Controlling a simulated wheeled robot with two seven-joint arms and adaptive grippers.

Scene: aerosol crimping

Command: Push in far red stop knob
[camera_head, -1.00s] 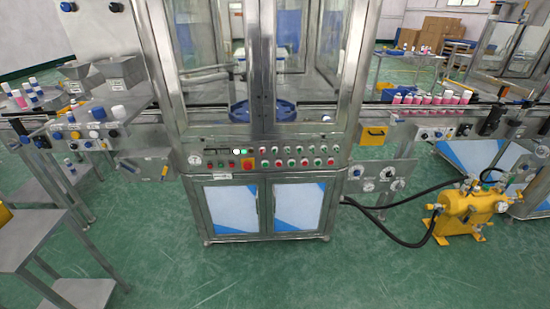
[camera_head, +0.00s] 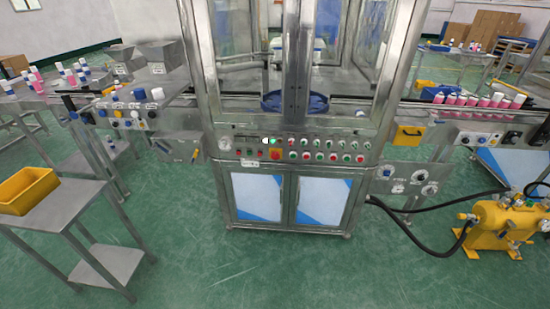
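A red knob on a yellow square plate (camera_head: 275,154) sits on the front control panel (camera_head: 310,150) of the tall glass-walled machine. A lit green button (camera_head: 273,141) is just above it. Rows of small red and green knobs (camera_head: 318,156) run to its right on the same panel. I cannot tell from this view which knob is the far red stop knob, or whether any is pressed in. Neither of my grippers is in view.
A metal table with a yellow bin (camera_head: 26,189) stands at the left front. A yellow tank (camera_head: 500,228) with black hoses is on the floor at right. Conveyors with bottles (camera_head: 470,99) flank the machine. The green floor (camera_head: 300,270) before the cabinet is clear.

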